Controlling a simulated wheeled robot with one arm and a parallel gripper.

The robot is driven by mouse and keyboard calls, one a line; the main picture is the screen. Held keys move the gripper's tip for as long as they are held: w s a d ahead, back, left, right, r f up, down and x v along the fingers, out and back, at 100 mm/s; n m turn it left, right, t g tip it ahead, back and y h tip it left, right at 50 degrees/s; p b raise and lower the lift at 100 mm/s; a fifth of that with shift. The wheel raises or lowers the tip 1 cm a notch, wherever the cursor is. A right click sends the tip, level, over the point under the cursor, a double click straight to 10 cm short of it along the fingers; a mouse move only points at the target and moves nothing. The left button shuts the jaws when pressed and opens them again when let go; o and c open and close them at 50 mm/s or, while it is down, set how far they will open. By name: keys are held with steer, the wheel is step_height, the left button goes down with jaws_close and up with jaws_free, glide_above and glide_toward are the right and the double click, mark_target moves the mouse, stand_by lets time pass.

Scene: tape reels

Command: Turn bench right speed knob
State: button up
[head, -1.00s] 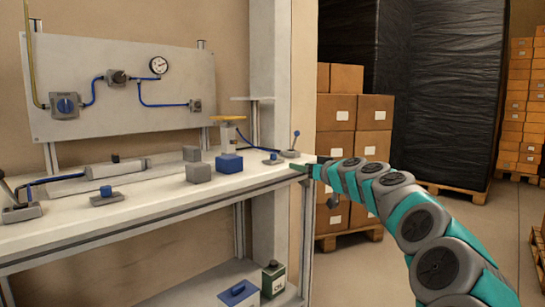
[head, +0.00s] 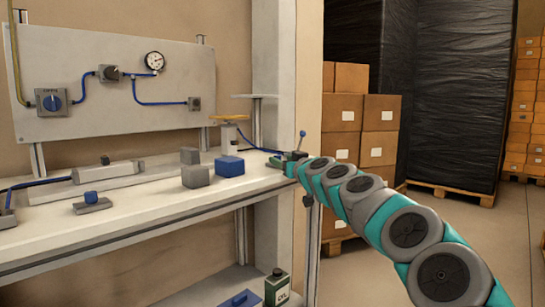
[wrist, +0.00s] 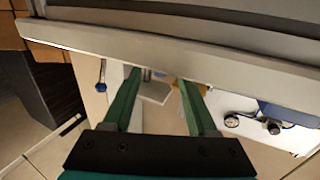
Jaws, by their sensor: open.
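In the head view a small blue knob on a grey base (head: 274,162) sits at the right end of the bench top, partly covered by my gripper. My gripper (head: 287,166) is at the bench's right front edge, close beside this knob; I cannot tell if they touch. In the wrist view my gripper (wrist: 160,80) has its two green fingers spread apart with nothing held between them. A similar blue knob on a grey base (head: 91,200) sits at the left of the bench. No knob shows clearly between the fingers in the wrist view.
A lever with a blue ball (head: 302,135) stands just behind my gripper. A yellow-topped reel stand (head: 230,120), a blue block (head: 230,166) and grey blocks (head: 195,176) are to the left. Stacked cartons (head: 380,130) stand beyond the bench's right end.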

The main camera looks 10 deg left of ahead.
steer(key=shift+p+x, duration=1.05)
steer(key=shift+x, duration=2.6)
steer(key=shift+f, duration=0.1)
steer(key=shift+c, duration=0.2)
jaws_close()
